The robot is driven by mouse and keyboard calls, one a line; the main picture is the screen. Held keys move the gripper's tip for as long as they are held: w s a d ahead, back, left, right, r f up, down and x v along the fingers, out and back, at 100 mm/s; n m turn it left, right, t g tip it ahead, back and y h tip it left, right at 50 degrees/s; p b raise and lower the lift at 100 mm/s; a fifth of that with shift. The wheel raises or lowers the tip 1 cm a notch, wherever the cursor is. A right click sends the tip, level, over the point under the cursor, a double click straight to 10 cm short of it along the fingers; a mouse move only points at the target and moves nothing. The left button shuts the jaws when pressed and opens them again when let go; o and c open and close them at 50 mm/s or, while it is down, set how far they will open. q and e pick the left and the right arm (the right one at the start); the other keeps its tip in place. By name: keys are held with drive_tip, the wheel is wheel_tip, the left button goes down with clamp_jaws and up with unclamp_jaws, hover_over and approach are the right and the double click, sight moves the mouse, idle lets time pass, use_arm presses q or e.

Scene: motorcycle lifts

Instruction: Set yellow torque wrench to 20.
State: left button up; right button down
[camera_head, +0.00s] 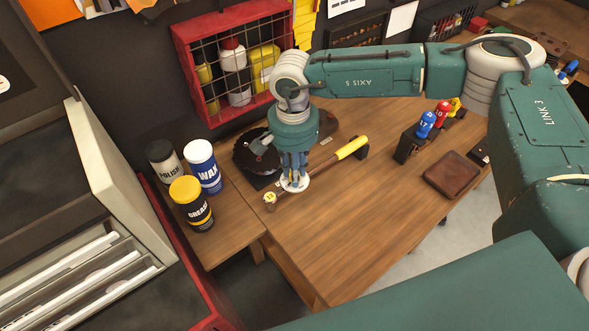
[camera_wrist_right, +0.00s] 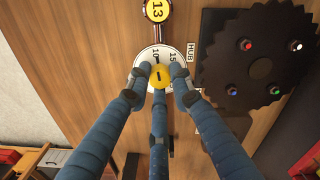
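The torque wrench lies across the wooden table, its yellow handle (camera_head: 351,147) to the right and its round yellow head marked 13 (camera_head: 270,198) to the left. The head also shows in the right wrist view (camera_wrist_right: 157,10). A white round dial (camera_wrist_right: 153,52) on it shows 10 and 15; its other numbers are hidden. My right gripper (camera_head: 294,184) points down at the dial. Its three blue fingers close in around the yellow knob (camera_wrist_right: 158,77), with no clear gap visible. The knob's dark mark runs roughly upright in the wrist view; the exact setting is unclear. My left gripper is not in view.
A dark toothed disc (camera_wrist_right: 257,60) with coloured studs lies close beside the dial. Polish (camera_head: 166,163), wax (camera_head: 203,167) and grease (camera_head: 191,204) cans stand left. A bit holder (camera_head: 408,145) and brown wallet (camera_head: 452,175) lie right. The front tabletop is clear.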

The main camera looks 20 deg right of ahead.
drive_tip(key=shift+w+f+m+b, duration=0.15)
drive_tip(key=shift+m+b, duration=0.35)
drive_tip(key=shift+b, duration=0.3)
drive_tip(key=m+b, duration=1)
drive_tip(key=b, duration=0.2)
drive_tip(key=m+b, duration=0.3)
drive_tip(key=m, duration=0.1)
drive_tip(key=shift+m, duration=0.3)
drive_tip(key=m+b, duration=0.2)
drive_tip(key=m, duration=0.2)
drive_tip(key=shift+r, duration=0.2)
